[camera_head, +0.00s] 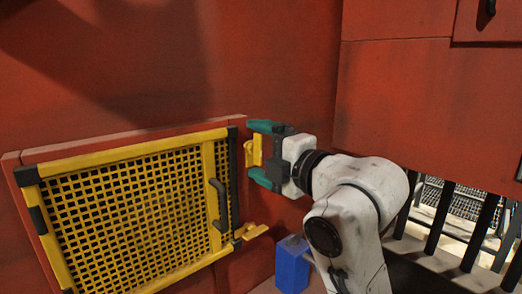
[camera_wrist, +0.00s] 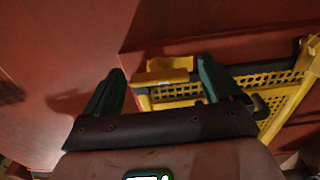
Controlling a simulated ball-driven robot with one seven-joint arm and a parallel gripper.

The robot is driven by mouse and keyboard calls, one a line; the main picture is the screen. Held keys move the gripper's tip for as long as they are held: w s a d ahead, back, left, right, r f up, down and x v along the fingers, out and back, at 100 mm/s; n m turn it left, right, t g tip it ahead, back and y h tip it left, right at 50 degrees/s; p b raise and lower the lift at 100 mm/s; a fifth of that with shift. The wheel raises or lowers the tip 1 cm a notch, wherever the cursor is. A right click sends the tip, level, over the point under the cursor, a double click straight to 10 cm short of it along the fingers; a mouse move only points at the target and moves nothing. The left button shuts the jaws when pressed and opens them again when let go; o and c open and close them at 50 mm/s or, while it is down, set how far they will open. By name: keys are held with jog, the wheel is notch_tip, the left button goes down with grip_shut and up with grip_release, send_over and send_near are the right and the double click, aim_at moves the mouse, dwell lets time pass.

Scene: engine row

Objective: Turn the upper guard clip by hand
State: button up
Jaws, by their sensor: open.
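The upper guard clip (camera_head: 253,152) is a small yellow piece at the upper right edge of the yellow mesh guard (camera_head: 48,214). My gripper (camera_head: 264,151) is open with two green fingers, one above and one below the clip in the head view. The clip (camera_wrist: 167,74) also shows in the wrist view, between the lines of the two fingers (camera_wrist: 160,73) and nearer the right one. I cannot tell whether either finger touches it. The guard has a dark handle (camera_head: 218,204) near its right side.
A lower yellow clip (camera_head: 255,232) sticks out at the guard's lower right. A blue box (camera_head: 292,264) stands below my arm. Red walls (camera_head: 250,60) rise behind, and a red panel (camera_head: 400,100) stands at right above dark railings (camera_head: 443,215).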

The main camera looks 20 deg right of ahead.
jog(key=b+v, duration=0.5)
jog(key=v, duration=0.3)
jog(key=shift+d+f, duration=0.2)
jog(key=shift+f, duration=0.05)
jog(key=b, duration=0.3)
jog(key=shift+s+d, duration=0.15)
jog(key=shift+s, duration=0.25)
jog(key=shift+s+b, duration=0.15)
jog(key=shift+b, duration=0.45)
jog(key=s+b, duration=0.1)
jog(key=b, duration=0.3)
jog(key=shift+s+d+r, duration=0.1)
jog(key=shift+s+r, duration=0.1)
jog(key=shift+r+b, duration=0.1)
jog(key=shift+b, duration=0.2)
